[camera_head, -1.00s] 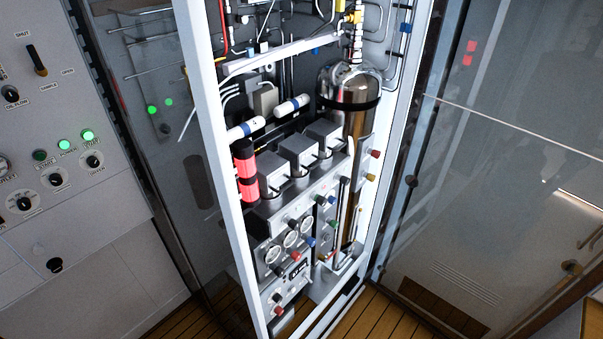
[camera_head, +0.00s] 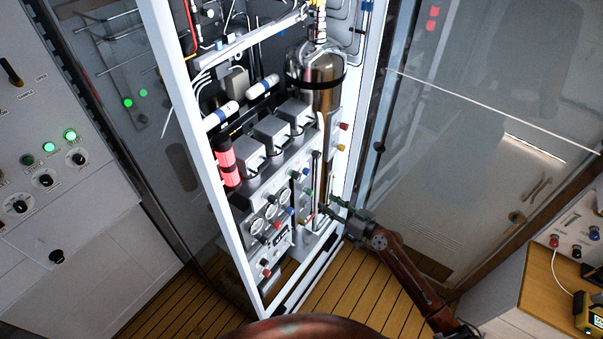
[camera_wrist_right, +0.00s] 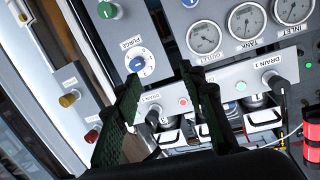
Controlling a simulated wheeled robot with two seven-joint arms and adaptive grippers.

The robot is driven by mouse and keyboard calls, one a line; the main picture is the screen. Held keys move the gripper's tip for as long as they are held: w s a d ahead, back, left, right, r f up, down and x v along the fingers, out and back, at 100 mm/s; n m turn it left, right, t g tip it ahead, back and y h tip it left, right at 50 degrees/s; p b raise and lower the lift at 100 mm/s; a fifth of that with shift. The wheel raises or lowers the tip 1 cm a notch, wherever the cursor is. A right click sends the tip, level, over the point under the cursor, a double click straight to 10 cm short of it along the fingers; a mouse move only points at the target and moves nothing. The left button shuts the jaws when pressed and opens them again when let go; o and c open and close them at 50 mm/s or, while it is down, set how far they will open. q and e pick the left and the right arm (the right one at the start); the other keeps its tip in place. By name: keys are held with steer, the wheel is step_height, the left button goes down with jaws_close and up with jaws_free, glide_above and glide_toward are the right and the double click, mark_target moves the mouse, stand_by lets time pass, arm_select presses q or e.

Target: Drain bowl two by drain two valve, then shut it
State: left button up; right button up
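The drain two valve (camera_wrist_right: 153,116) is a dark handle at the left end of a grey strip in the right wrist view; its label is partly legible. The drain one valve (camera_wrist_right: 275,82) is at the strip's right end. Metal bowls (camera_wrist_right: 262,101) show partly behind the strip, under grey blocks in the head view; which is bowl two is unclear. My right gripper (camera_wrist_right: 159,76) is open, its dark green fingers apart either side of the drain two handle in the picture; contact cannot be told. In the head view the right gripper (camera_head: 331,208) is at the cabinet's lower right. My left gripper is out of view.
Gauges (camera_wrist_right: 246,20) and a purge knob (camera_wrist_right: 141,63) adjoin the strip. A red light (camera_wrist_right: 183,102) and a green light (camera_wrist_right: 240,86) sit on it. The white cabinet frame (camera_head: 343,170) borders the opening. A wooden-topped bench (camera_head: 540,290) stands at right.

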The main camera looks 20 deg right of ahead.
mark_target(299, 178)
steer(key=a+r+n+y, duration=0.25)
steer(key=a+r, duration=0.25)
steer(key=r, duration=0.6)
steer(key=shift+m, duration=0.35)
steer(key=p+x, duration=0.4)
steer(key=x, duration=0.2)
steer(key=shift+a, duration=0.1)
steer(key=shift+w+a+f, duration=0.1)
steer(key=shift+w+a, duration=0.15)
steer(key=shift+w, duration=0.25)
steer(key=shift+c, duration=0.5)
jaws_close()
steer(key=shift+a, duration=0.2)
steer(key=shift+d, duration=0.15)
